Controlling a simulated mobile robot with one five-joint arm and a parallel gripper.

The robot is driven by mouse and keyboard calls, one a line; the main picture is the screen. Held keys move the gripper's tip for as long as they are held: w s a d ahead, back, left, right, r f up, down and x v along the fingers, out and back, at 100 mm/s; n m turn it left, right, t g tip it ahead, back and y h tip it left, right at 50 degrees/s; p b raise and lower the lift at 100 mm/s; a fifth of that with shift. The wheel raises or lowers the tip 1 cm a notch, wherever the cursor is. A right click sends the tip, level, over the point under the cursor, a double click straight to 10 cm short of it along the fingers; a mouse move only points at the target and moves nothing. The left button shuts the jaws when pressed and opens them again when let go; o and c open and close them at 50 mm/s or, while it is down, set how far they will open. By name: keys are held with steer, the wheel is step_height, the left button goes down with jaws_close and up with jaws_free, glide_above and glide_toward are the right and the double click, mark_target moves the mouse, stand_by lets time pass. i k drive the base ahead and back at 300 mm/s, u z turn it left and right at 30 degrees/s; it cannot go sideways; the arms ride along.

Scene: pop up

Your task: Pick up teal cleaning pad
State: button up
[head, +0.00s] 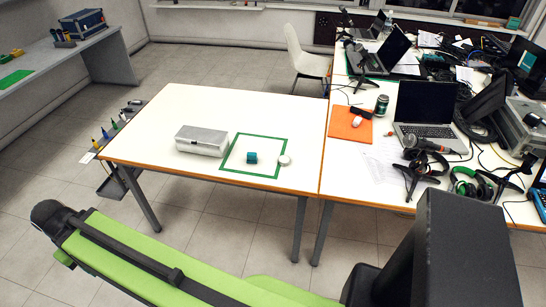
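A small teal block (251,157), which looks like the teal cleaning pad, sits on the white table (180,104). It lies inside a square outlined in green tape (262,175). A small white round object (284,160) sits to its right, on the right side of the outline, apart from the teal block. My green and black arm links cross the bottom of the head view, in front of the table. I see no gripper fingers, so the gripper's state does not show. Nothing covers the teal block.
A silver-grey case (202,140) stands just left of the outline. The adjoining table at right is crowded with a laptop (425,112), headphones (470,184), cables and an orange mat (340,128). The white table's back and left parts are clear. A white chair (303,55) stands behind.

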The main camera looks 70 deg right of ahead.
mark_target(251, 158)
steer(key=z, duration=0.35)
steer(key=i, duration=1)
